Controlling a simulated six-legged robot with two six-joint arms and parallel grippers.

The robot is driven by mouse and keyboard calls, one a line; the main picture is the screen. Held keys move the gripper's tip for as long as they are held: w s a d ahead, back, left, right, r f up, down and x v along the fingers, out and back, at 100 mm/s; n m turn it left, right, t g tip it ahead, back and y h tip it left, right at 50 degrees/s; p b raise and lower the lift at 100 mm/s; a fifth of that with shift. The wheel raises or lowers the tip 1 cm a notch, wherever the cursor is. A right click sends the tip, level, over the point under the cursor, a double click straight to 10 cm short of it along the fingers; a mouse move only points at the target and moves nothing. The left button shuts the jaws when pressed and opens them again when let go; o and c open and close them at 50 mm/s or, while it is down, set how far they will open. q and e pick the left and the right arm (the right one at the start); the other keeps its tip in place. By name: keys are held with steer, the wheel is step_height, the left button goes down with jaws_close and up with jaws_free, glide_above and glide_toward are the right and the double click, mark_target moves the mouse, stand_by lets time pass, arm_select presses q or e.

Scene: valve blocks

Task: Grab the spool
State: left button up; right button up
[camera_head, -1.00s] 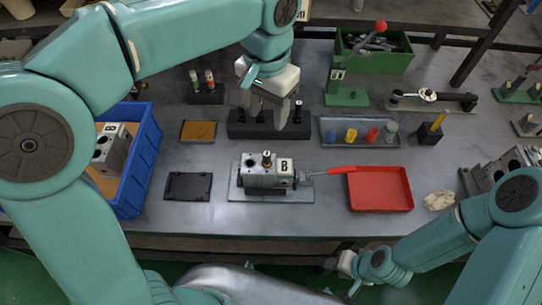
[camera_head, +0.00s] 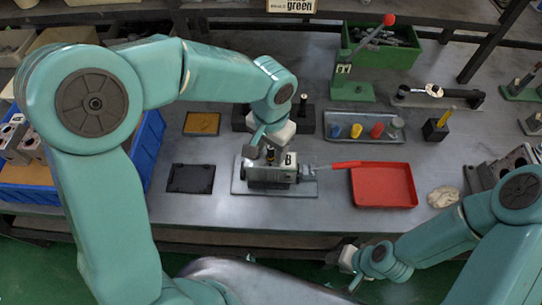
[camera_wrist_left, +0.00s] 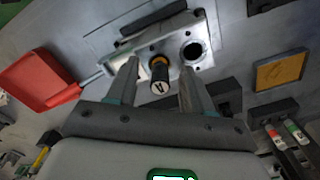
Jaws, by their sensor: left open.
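The spool (camera_wrist_left: 159,74), black with an orange-yellow band and a pale letter mark on its end, stands in a bore of the grey valve block (camera_head: 270,178) marked B. Beside it in the left wrist view the block has an empty round bore. My left gripper (camera_wrist_left: 159,68) is open, with its fingers on either side of the spool and a gap at each side. In the head view the spool (camera_head: 271,155) shows just beneath the left gripper (camera_head: 262,147). My right gripper (camera_head: 347,262) is at the table's front edge, too small to read.
The block sits on a grey plate (camera_head: 240,187). A red tray (camera_head: 383,186) and a red-handled lever (camera_head: 345,165) are to its right, a black pad (camera_head: 190,179) to its left. A blue bin (camera_head: 150,140) is further left. A dark rack (camera_head: 304,119) and a tray of coloured parts (camera_head: 345,117) stand behind.

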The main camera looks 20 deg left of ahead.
arm_select(q)
steer(key=shift+f, duration=0.35)
jaws_close()
steer(key=shift+r, duration=0.1)
